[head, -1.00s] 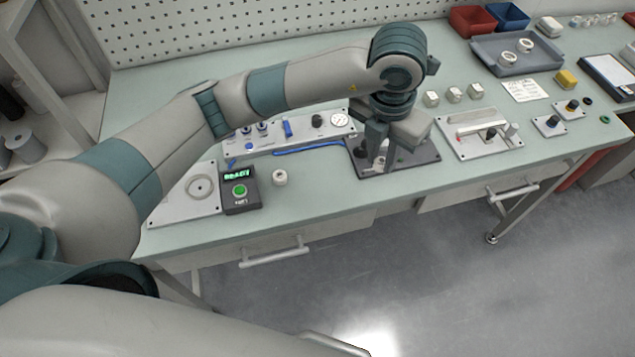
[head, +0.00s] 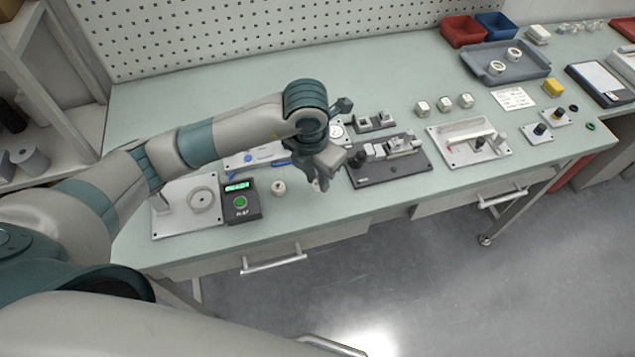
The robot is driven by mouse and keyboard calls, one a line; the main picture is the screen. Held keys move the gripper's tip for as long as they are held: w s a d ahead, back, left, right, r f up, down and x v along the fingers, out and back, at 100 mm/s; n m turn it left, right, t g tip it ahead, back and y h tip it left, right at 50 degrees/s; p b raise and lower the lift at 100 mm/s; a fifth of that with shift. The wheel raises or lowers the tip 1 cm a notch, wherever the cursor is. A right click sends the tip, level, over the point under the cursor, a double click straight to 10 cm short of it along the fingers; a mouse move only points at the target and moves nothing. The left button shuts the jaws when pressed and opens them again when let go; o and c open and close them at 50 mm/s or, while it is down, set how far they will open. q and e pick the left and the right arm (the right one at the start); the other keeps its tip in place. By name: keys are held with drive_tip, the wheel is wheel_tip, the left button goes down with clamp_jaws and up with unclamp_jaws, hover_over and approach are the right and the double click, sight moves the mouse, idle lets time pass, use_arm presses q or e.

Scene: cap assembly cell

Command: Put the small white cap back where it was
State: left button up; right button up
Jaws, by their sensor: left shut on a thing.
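My left gripper (head: 319,183) is shut on a small white cap (head: 317,187), of which only a little shows between the fingers. It hangs over the bench, left of the dark fixture plate (head: 378,178) with its grey clamp parts. I cannot tell how high it is above the bench. Another small white round piece (head: 279,188) with a dark hole on top stands on the bench, just left of the gripper and apart from it. My right gripper is not in view.
A dark box with a green button (head: 240,203) and a plate with a ring (head: 202,201) stand left. A panel with a gauge (head: 254,156) lies partly behind my arm. A plate with a bar (head: 468,145) stands right. Bare bench lies along the front edge.

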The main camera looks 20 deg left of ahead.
sight(317, 183)
use_arm(q)
drive_tip(key=shift+f, duration=0.1)
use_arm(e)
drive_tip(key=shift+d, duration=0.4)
